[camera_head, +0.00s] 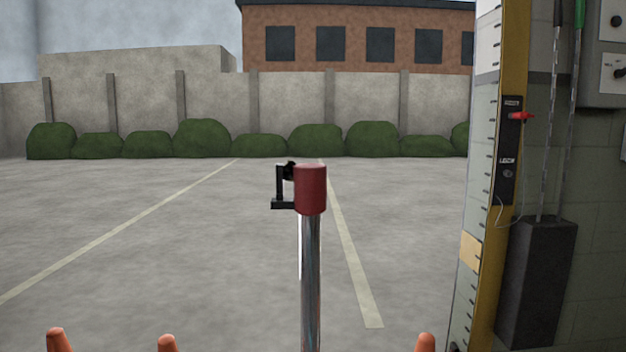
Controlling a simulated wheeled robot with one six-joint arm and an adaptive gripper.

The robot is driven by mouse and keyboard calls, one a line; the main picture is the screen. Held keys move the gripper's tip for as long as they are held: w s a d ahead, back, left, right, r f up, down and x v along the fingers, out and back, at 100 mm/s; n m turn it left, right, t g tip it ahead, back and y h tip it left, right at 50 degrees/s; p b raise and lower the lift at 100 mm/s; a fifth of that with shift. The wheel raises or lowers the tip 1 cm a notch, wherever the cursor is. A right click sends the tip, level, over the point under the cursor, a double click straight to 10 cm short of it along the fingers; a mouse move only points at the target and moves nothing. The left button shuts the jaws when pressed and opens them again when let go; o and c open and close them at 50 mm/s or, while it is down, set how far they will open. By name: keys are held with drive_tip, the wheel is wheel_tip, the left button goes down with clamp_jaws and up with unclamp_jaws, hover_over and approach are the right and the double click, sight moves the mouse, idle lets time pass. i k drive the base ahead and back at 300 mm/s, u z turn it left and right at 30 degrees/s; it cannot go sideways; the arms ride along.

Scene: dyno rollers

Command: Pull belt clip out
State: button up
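A chrome post (310,275) with a dark red cylindrical head (311,190) stands upright near the middle of the head view. A small black bracket-like part (281,190) sits at the left side of the red head, with a darker knob-like piece at its top. It may be the belt clip, but I cannot tell for sure. It touches or nearly touches the head. No belt strap is visible. My gripper is not in this view.
Orange cones (59,340) show along the bottom edge. Open pavement (150,260) lies left, with hedges and a wall behind.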

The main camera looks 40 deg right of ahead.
sight(279, 170)
drive_tip(key=z, duration=0.95)
drive_tip(key=i, duration=0.5)
